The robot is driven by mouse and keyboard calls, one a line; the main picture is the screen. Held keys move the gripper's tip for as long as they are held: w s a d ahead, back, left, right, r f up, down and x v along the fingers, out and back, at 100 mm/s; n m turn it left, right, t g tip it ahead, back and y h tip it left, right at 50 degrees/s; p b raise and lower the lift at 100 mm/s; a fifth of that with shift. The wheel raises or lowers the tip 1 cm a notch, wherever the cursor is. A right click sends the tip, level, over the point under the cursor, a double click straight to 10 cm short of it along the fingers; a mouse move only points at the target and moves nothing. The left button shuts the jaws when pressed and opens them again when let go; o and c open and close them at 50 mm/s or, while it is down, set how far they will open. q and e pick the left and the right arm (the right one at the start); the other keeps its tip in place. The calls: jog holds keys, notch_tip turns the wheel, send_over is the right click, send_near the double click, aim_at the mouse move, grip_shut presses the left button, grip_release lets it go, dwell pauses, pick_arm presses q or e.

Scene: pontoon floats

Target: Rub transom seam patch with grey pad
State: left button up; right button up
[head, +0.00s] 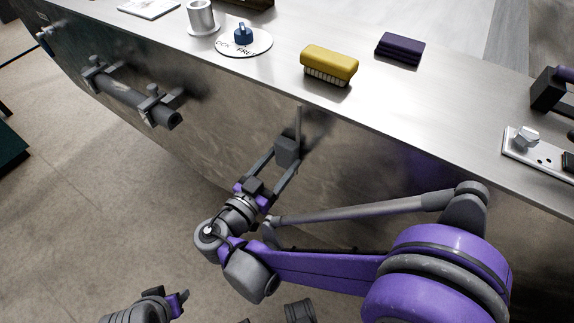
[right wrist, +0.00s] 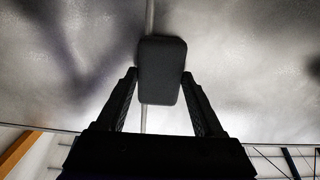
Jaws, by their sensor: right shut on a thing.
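My right gripper (head: 286,160) is shut on the grey pad (head: 288,147), a dark block, at the upright metal face below the counter. In the right wrist view the pad (right wrist: 162,62) sits between the two fingers and lies over a thin pale seam strip (right wrist: 150,14). The strip shows above and below the pad there. In the head view the seam strip (head: 299,120) shows above the pad. The pad seems to touch the face, but its contact side is hidden. My left gripper (head: 178,301) is partly in view at the bottom left, and its jaws are unclear.
A grey tube (head: 130,100) in brackets juts from the face at left. Floor is open at lower left.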

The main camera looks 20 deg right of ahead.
jog(key=shift+w, duration=0.1)
jog(key=shift+s+a, duration=0.2)
jog(key=shift+a, duration=0.2)
jog(key=shift+v, duration=2.45)
jog(key=shift+s+d, duration=0.1)
jog(key=v, duration=0.3)
jog(key=shift+p, duration=0.4)
